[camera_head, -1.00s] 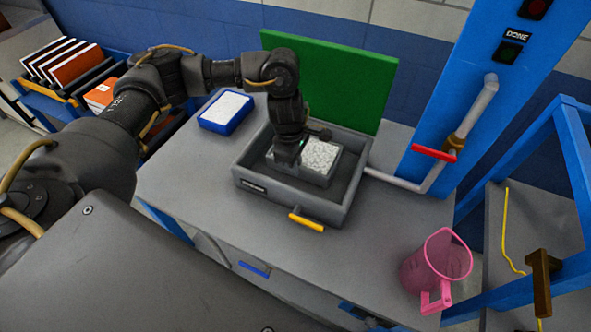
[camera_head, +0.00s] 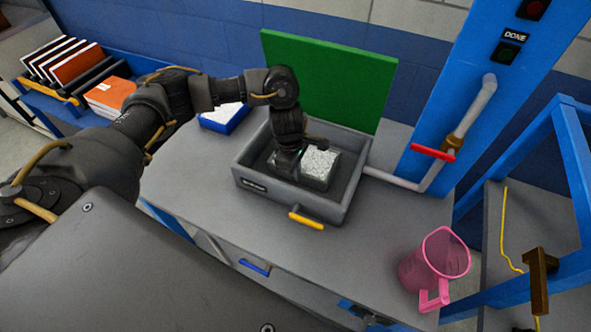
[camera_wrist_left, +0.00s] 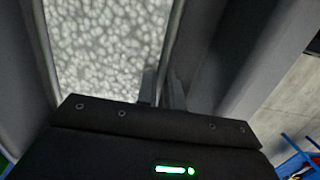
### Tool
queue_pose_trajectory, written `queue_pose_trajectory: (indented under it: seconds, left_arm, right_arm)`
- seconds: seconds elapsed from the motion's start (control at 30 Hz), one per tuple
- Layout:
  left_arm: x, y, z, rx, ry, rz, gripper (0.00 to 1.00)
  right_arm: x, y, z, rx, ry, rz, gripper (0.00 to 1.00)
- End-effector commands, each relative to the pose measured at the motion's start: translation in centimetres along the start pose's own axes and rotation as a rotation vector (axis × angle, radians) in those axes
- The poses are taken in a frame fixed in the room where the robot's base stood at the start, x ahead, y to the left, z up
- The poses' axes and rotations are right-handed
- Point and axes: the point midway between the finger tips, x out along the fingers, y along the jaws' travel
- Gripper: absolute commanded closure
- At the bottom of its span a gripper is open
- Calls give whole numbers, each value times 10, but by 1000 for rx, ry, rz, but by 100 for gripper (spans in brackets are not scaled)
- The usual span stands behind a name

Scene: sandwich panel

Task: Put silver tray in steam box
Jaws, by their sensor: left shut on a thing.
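The silver tray (camera_head: 321,166), filled with pale speckled material, is inside the grey steam box (camera_head: 318,213). The box's green lid (camera_head: 335,80) stands open at the back. The gripper hides part of the tray. I cannot tell whether the tray's underside touches the box floor. My right gripper is not in view.
A blue-rimmed tray (camera_head: 224,117) with white contents sits left of the box. A pink jug (camera_head: 432,262) stands at the counter's front right. A pipe with a red valve handle (camera_head: 433,153) runs to the box. The counter's front left is clear.

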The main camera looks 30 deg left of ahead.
Motion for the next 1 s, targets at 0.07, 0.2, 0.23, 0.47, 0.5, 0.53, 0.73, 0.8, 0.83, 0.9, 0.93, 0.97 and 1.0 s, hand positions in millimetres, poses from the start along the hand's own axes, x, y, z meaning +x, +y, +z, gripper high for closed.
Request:
queue_pose_trajectory:
  seconds: [0.07, 0.2, 0.23, 0.47, 0.5, 0.53, 0.73, 0.8, 0.83, 0.9, 0.93, 0.97, 1.0]
  left_arm:
    - [1, 0, 0, 0, 0, 0, 86]
    - [1, 0, 0, 0, 0, 0, 69]
    - [1, 0, 0, 0, 0, 0, 69]
    - [0, 0, 0, 0, 0, 0, 69]
    - [-2, 0, 0, 0, 0, 0, 69]
    - [-3, 0, 0, 0, 0, 0, 69]
    - [-30, 2, 0, 4, 2, 6, 69]
    - [-45, 2, 0, 5, 1, 7, 69]
    - [-51, 2, 0, 3, 2, 7, 69]
    - [-66, 2, 0, 3, 1, 7, 69]
    - [-72, 2, 0, 2, 1, 7, 69]
    - [-78, 1, 0, 3, 2, 5, 69]
    - [-85, 2, 0, 3, 1, 6, 69]
  right_arm:
    - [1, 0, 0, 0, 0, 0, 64]
    - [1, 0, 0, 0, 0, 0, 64]
    - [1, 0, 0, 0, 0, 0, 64]
    - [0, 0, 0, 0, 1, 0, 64]
    - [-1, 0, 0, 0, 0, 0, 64]
    - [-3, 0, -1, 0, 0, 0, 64]
    - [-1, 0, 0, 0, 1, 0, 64]
    - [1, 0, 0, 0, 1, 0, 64]
    - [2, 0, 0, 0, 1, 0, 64]
    - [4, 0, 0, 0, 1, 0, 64]
    - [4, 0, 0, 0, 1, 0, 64]
    - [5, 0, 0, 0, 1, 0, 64]
    - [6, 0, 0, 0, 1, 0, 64]
